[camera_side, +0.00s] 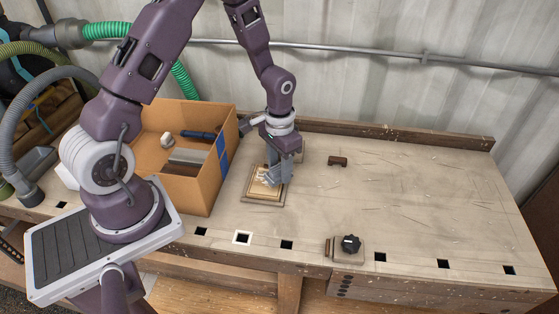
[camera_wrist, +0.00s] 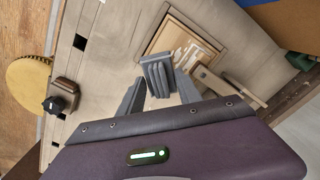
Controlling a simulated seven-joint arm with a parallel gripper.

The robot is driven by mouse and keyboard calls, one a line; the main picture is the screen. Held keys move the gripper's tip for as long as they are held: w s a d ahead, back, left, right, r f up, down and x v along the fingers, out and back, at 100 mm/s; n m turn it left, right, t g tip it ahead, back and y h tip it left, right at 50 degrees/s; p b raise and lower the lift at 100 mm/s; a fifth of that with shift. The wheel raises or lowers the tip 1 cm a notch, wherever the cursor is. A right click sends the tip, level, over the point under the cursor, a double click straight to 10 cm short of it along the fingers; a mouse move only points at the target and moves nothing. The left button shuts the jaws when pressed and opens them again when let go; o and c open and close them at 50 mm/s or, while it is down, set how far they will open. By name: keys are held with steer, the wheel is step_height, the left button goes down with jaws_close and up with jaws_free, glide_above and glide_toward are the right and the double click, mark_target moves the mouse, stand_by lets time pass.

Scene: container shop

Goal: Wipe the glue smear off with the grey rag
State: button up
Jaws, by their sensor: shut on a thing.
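The grey rag (camera_wrist: 157,74) is a ridged grey bundle between the fingers of my gripper (camera_wrist: 160,88), which is shut on it. In the side view my gripper (camera_side: 277,170) points down at the right side of a small framed wooden panel (camera_side: 262,201) lying on the bench. The wooden panel also shows in the wrist view (camera_wrist: 172,27). Pale whitish streaks, which look like the glue smear (camera_wrist: 198,53), lie on the panel's face right next to the rag. In the side view the smear (camera_side: 261,175) is small. I cannot tell whether the rag touches the panel.
An open cardboard box (camera_side: 188,195) with a dark tool and other items stands left of the panel. A small brown block (camera_side: 338,160) lies toward the back. A vise with a black knob (camera_side: 350,244) sits at the front edge. The bench's right side is clear.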

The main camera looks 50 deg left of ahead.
mark_target(279, 179)
step_height(279, 179, down, 4)
steer(key=shift+f, duration=0.15)
steer(key=shift+s+a+f, duration=0.2)
steer(key=shift+a+f, duration=0.05)
steer(key=shift+c, duration=0.6)
steer(key=shift+s+a+f, duration=0.1)
steer(key=shift+s+a, duration=0.15)
steer(key=shift+s, duration=0.05)
steer(key=shift+s+a, duration=2.1)
steer(key=shift+w+d, duration=2.5)
steer(key=shift+w, duration=0.05)
steer(key=shift+w+d, duration=0.1)
steer(key=shift+d, duration=0.05)
steer(key=shift+r, duration=4.2)
